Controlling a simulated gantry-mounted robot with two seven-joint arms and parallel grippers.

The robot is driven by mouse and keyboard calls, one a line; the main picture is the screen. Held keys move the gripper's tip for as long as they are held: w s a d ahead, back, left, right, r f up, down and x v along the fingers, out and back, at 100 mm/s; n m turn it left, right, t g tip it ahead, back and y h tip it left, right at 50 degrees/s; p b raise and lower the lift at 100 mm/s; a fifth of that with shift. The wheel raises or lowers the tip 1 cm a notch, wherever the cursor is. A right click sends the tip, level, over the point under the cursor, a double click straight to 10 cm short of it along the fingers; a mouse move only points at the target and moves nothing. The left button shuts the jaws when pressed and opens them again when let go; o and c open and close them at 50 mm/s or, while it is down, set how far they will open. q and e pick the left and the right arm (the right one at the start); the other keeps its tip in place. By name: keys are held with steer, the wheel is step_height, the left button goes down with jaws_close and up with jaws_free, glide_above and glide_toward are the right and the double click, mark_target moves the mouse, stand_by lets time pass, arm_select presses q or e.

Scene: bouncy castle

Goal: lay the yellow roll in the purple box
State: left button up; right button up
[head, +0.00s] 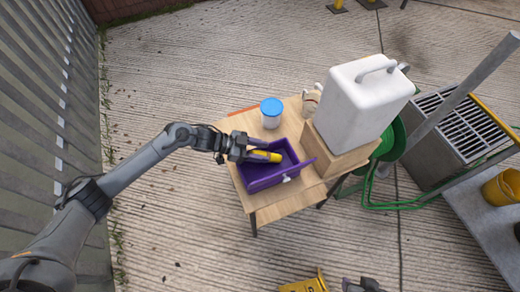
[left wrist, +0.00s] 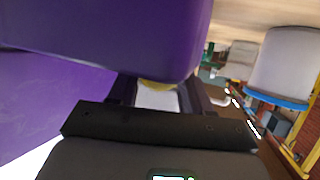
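The yellow roll (head: 270,156) lies slantwise within the purple box (head: 262,184), near its far side. The box is an open tray on a wooden table. My left gripper (head: 266,150) is over the box at the roll, its fingers spread apart. One finger covers part of the roll; I cannot tell whether it touches. In the left wrist view, purple box walls (left wrist: 110,35) fill the upper left, and a sliver of the yellow roll (left wrist: 156,84) shows between the spread fingers of my left gripper (left wrist: 157,95). A dark part at the head view's bottom edge may be my right gripper (head: 362,286), mostly cut off.
A blue-lidded jar (head: 271,113) stands behind the box on the table (head: 290,208). A grated cart (head: 455,130) stands farther right.

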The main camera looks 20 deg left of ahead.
arm_select(q)
steer(key=shift+o, duration=0.6)
steer(key=shift+a+f, duration=0.1)
steer(key=shift+r, duration=0.35)
steer(key=a+r, duration=0.1)
steer(key=a+r+p, duration=0.1)
steer(key=shift+s+a, duration=0.2)
steer(key=shift+a, duration=0.15)
steer(key=p+v, duration=0.1)
steer(key=v, duration=0.8)
steer(key=shift+s+p, duration=0.25)
steer(key=shift+p, duration=0.05)
